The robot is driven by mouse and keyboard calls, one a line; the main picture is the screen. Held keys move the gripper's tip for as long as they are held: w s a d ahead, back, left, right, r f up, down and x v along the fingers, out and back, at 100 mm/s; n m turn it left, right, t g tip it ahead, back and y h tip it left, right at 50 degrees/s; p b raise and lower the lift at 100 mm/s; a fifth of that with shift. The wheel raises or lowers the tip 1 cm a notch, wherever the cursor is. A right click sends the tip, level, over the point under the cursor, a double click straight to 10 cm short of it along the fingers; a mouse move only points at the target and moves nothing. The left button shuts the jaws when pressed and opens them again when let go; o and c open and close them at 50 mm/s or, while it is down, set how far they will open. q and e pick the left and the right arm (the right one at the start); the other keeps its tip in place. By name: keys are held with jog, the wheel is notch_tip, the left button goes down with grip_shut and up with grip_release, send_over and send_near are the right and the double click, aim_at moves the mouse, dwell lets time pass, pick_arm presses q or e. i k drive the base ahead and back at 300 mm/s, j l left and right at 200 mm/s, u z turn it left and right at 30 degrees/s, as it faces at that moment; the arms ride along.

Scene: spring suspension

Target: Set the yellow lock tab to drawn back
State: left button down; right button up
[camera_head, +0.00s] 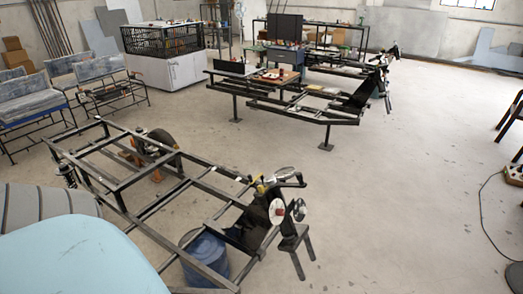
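I cannot make out the yellow lock tab for certain. A small yellow patch (262,187) shows beside the handlebar (285,178) of the near vehicle frame (190,185), but it is too small to identify or to read its position. A dark coil spring (68,174) stands at the left rear of that frame. Orange-yellow supports (157,175) show under the frame near the wheel (158,146). Neither of my grippers shows in the head view.
A blue drum (205,255) stands under the near frame. A pale blue surface (75,262) fills the lower left. A second vehicle frame (290,105) stands behind. Benches (105,85) are at left. A cable (482,205) lies at right. The floor (400,200) between is clear.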

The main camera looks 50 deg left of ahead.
aim_at(260, 190)
jog(key=i+j, duration=0.1)
jog(key=j, duration=0.5)
jog(key=i+j, duration=0.1)
jog(key=j, duration=0.45)
jog(key=i+j, duration=0.1)
jog(key=j, duration=0.5)
